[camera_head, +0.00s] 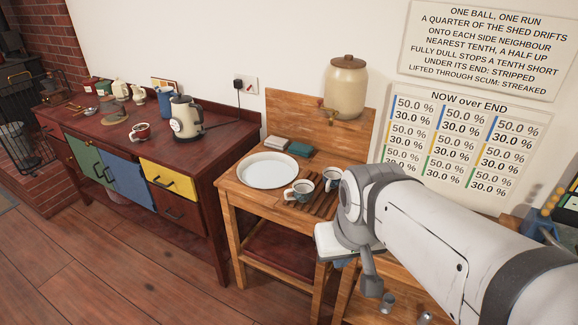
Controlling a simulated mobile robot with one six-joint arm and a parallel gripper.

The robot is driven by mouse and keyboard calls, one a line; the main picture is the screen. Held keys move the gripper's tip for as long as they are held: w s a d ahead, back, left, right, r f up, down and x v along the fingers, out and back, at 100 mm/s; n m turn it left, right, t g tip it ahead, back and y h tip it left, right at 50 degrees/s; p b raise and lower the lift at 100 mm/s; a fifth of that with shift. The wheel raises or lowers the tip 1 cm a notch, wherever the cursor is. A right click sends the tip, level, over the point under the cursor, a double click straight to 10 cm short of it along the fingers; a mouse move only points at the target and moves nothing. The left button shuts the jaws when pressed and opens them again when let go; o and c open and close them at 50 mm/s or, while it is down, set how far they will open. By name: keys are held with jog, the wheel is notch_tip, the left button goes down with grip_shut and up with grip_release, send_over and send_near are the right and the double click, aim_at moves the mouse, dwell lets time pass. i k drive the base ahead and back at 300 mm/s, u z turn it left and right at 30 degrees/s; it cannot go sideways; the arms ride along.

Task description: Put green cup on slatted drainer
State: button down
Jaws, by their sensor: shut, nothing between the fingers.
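I cannot make out a clearly green cup; a small green item (105,87) at the back of the dark red counter is too small to tell. My white arm crosses the right side and covers the drainer's right end. I cannot pick out my gripper's fingers.
The dark counter holds a kettle (186,118), a blue jug (165,101) and a red cup (140,132).

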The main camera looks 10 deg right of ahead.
aim_at(302, 186)
jog(key=u, duration=0.05)
jog(key=i, duration=1)
jog(key=z, duration=0.05)
